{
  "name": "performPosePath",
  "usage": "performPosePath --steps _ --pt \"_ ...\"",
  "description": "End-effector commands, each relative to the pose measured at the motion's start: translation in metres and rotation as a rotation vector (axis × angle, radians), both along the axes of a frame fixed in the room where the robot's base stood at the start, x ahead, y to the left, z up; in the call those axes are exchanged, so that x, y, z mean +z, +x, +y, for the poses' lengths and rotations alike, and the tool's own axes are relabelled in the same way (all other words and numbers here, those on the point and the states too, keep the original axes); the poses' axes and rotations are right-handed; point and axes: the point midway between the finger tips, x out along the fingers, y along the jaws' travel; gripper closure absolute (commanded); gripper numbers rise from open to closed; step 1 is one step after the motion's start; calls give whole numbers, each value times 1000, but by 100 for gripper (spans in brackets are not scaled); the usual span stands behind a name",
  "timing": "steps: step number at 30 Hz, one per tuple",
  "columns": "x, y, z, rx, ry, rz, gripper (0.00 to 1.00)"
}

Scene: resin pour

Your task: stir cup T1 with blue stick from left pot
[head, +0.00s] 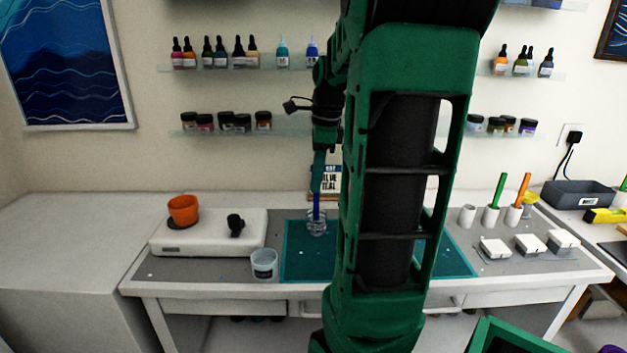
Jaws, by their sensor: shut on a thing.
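My gripper (318,182) points down over the teal mat (300,262) and is shut on the blue stick (316,203). The stick is upright, and its lower end is at a small clear cup (317,229), seemingly inside it. A second clear cup (264,264) with a pale label stands at the mat's left edge. I cannot read which cup is T1. The left pot (467,216) at the right of the table is white and shows no stick. The pots beside it hold a green stick (499,190) and an orange stick (522,188).
My arm hides the middle of the table. A white slab-like device (205,245) with an orange cup (183,210) stands at the left. Several white lidded boxes (495,249) stand at the right. Shelves of bottles and jars (243,122) hang behind.

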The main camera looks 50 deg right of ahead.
Motion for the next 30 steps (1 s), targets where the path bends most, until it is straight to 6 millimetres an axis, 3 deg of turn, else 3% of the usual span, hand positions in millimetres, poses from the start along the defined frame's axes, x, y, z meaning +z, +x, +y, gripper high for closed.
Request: performPosePath --steps 5,30 --pt "4 0 0 0 -1 -1 100" --pt "67 0 -1 -1 -1 -2 100"
